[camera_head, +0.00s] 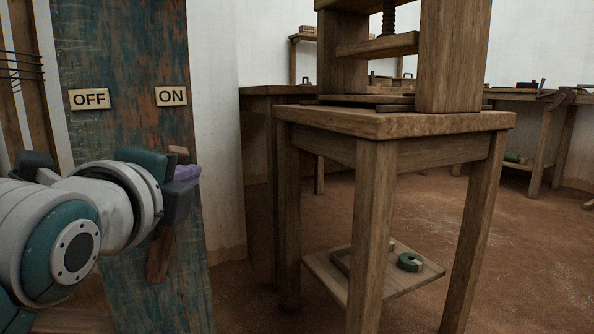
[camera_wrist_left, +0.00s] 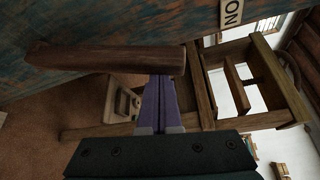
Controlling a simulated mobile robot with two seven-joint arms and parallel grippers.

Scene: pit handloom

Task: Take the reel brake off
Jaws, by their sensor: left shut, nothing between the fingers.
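The reel brake is a brown wooden lever (camera_head: 160,256) on a worn blue-painted board (camera_head: 135,55). Its upper end shows just under the ON label (camera_head: 171,96); the OFF label (camera_head: 89,99) is to the left. My left gripper (camera_head: 187,173) hides the lever's middle. In the left wrist view, the lever (camera_wrist_left: 105,60) lies across the picture, its end toward the ON label (camera_wrist_left: 232,12). My left gripper's purple fingers (camera_wrist_left: 161,80) are together and empty, with their tips at the lever near that end. I cannot tell whether they touch it. My right gripper is out of view.
A wooden stand (camera_head: 395,124) with a screw press on it is to the right of the board. Its low shelf (camera_head: 335,283) holds a green ring (camera_head: 410,262). Benches line the back wall. Brown floor (camera_head: 540,260) is open at the right.

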